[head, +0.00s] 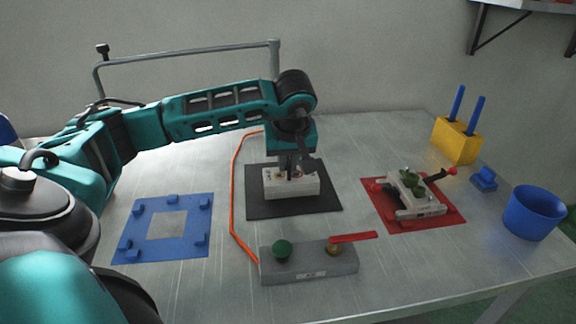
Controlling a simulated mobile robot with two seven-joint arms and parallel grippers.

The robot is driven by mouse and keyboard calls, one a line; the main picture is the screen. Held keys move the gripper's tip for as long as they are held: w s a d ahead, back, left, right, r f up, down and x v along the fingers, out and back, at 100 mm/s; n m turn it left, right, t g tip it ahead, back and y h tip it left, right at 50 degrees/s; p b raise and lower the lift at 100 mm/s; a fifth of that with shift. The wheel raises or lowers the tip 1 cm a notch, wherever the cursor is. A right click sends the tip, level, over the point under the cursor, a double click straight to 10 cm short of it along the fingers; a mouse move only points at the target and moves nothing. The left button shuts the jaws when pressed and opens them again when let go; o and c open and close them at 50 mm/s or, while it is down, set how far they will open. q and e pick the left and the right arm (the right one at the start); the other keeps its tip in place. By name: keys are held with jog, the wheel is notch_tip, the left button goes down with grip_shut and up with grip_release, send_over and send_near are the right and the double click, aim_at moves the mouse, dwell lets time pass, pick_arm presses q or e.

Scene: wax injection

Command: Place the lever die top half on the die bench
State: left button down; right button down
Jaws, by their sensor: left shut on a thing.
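A pale, whitish block (305,186), which looks like the lever die top half, is at the black mat (262,207) in the middle of the table. My left gripper (291,174) points down from above and is shut on it. The fingers hide part of the block's top. The block looks level and sits on or just above the mat; I cannot tell which. Another pale die part (420,209) with green pieces and red-knobbed levers lies on the red mat (398,226) to the right. No label shows which surface is the die bench. My right gripper is not in view.
A blue frame (126,247) with small raised blocks lies at left. A grey control box (300,270) with a green knob and red lever stands in front, with an orange hose (233,190). A yellow holder (453,143), small blue block (484,179) and blue cup (533,214) stand right.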

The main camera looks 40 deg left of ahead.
pick_arm(q)
jog(key=shift+f, duration=0.5)
jog(key=shift+f, duration=0.1)
jog(key=c, duration=1.1)
grip_release()
jog(key=shift+r, duration=0.25)
jog(key=p+v, duration=0.1)
jog(key=v, duration=1)
jog(key=shift+r, duration=0.3)
